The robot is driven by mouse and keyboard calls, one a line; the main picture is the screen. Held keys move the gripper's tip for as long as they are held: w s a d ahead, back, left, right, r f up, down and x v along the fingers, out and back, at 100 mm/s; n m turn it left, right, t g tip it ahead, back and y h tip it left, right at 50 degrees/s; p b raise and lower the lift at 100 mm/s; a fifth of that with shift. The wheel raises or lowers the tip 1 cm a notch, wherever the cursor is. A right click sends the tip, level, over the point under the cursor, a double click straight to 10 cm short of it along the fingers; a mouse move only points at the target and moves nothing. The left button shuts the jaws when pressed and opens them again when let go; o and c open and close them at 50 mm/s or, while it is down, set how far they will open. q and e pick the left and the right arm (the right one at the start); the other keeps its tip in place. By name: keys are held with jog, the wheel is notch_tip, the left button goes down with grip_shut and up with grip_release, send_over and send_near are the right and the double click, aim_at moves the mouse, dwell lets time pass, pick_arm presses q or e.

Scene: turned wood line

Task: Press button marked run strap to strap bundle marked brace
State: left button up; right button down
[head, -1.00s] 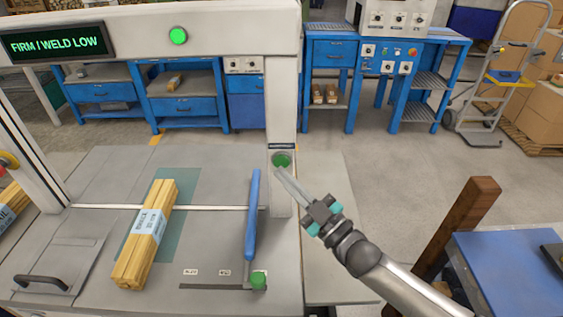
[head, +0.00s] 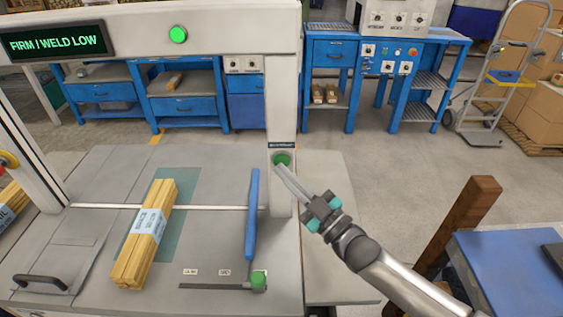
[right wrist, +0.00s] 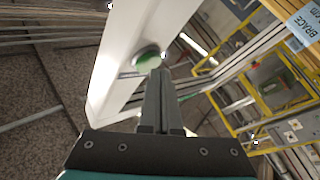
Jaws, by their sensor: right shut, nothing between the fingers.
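The brace bundle (head: 146,233), light wooden sticks with a pale label, lies on the strapping machine's table (head: 90,175), over a teal patch. A white strap line runs across the table and passes by the bundle. The green run button (head: 282,160) sits on the machine's right post, under a small label too small to read. My right gripper (head: 279,169) is shut and empty, its fingertips at the button's lower edge. In the right wrist view the fingertips (right wrist: 158,72) are just at the green button (right wrist: 148,58); I cannot tell whether they touch. My left gripper is not in view.
The machine's display (head: 54,42) reads "FIRM / WELD LOW", beside a lit green lamp (head: 177,35). A blue upright bar (head: 252,215) and a green-knobbed slider (head: 258,280) stand near the post. A wooden post (head: 470,212) and blue-topped table (head: 515,265) are right of my arm.

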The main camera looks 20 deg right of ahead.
jog(key=shift+w+d, duration=0.1)
jog(key=shift+w, duration=0.25)
dwell(0.7)
jog(key=shift+s, duration=0.1)
jog(key=shift+s+a+p, duration=0.2)
jog(key=shift+s+p, duration=0.2)
jog(key=shift+s, duration=0.3)
jog(key=s+p, duration=0.1)
jog(key=s, duration=0.1)
jog(key=s+a+p, duration=0.1)
jog(key=s, duration=0.1)
jog(key=shift+s+a+p, duration=0.2)
jog(key=shift+s+p, duration=0.2)
dwell(0.7)
